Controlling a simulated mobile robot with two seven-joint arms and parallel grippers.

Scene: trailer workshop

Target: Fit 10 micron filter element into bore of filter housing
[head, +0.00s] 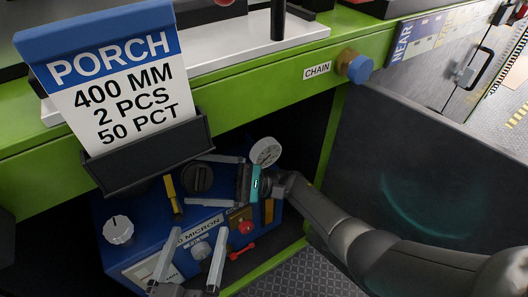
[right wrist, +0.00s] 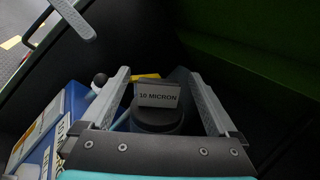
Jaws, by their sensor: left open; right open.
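A dark cylinder with a "10 MICRON" tag (right wrist: 158,97) sits between the fingers of my right gripper (right wrist: 158,73) in the right wrist view. In the head view, my right gripper (head: 194,180) is open, its fingers either side of a black round part (head: 197,178) on the blue unit (head: 107,214); this seems to be the same cylinder. No finger clearly touches it.
The blue unit carries a pressure gauge (head: 265,151), a pale knob (head: 118,230), a yellow lever (head: 173,194) and red fittings (head: 245,227). The green bench edge (head: 240,77) and porch sign (head: 112,80) overhang it. A dark panel (head: 410,150) stands at the right.

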